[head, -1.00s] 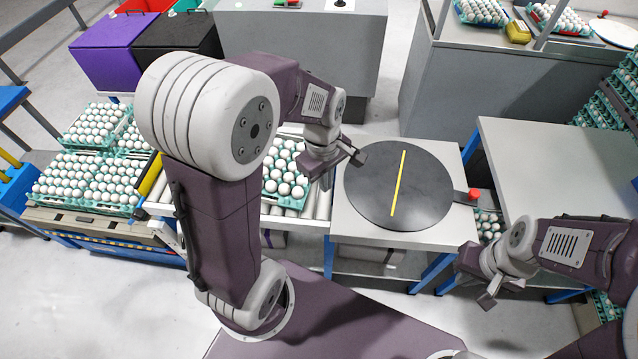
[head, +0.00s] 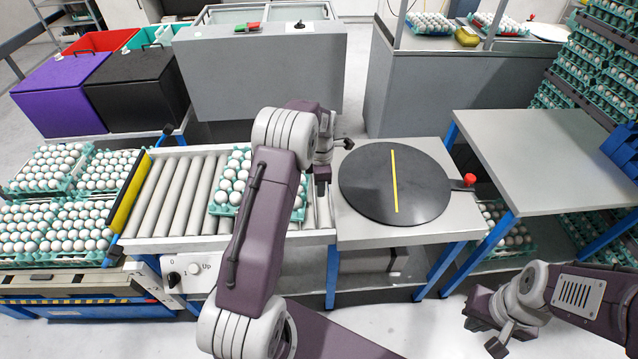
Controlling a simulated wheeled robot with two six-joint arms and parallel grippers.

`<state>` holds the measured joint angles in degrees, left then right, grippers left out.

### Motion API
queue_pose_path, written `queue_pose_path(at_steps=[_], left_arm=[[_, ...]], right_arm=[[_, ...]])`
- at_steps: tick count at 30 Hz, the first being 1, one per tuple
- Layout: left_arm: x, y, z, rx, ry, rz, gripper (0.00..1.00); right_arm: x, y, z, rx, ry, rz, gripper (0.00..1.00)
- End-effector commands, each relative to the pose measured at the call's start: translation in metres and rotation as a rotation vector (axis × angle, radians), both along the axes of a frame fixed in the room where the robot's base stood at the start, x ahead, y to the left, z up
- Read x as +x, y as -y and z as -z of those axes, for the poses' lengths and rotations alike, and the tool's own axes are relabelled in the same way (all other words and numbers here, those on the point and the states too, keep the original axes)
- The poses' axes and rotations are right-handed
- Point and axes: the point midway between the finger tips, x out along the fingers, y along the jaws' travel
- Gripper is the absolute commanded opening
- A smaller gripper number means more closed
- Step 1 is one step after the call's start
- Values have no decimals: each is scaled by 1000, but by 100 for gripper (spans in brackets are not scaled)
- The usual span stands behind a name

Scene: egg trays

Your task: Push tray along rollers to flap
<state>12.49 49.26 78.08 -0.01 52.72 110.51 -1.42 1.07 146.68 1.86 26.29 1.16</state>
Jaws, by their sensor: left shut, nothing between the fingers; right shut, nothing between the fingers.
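The egg tray (head: 222,209), a teal tray of white eggs, sits on the right part of the grey roller bed (head: 160,205). My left arm hides part of it. A yellow and black bar (head: 130,192), which may be the flap, stands tilted at the left end of the rollers. My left gripper (head: 324,178) is shut and empty, just right of the tray near the rollers' right end; I cannot tell whether it touches the tray. My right gripper (head: 487,335) is shut and empty, low at the front right, away from the tray.
A dark turntable (head: 380,205) with a yellow stripe adjoins the rollers on the right. A bare grey table (head: 550,150) lies beyond it. Stacked egg trays (head: 60,262) stand left of the bar. The rollers between bar and tray are clear.

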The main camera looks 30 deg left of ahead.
Motion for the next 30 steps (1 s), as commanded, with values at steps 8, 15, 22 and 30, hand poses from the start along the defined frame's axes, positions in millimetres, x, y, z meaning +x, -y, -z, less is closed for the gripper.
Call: queue_pose_path(at_steps=[8,15,22,30], left_arm=[[-8,-13,40,1,1,-3,0],[-21,-32,41,0,1,0,0],[-22,-33,41,1,1,2,0],[-32,-50,39,0,0,-3,0]], right_arm=[[0,0,0,0,0,0,0],[0,0,-1,0,0,0,0],[0,0,-1,0,0,0,0],[0,0,-7,0,0,0,0]])
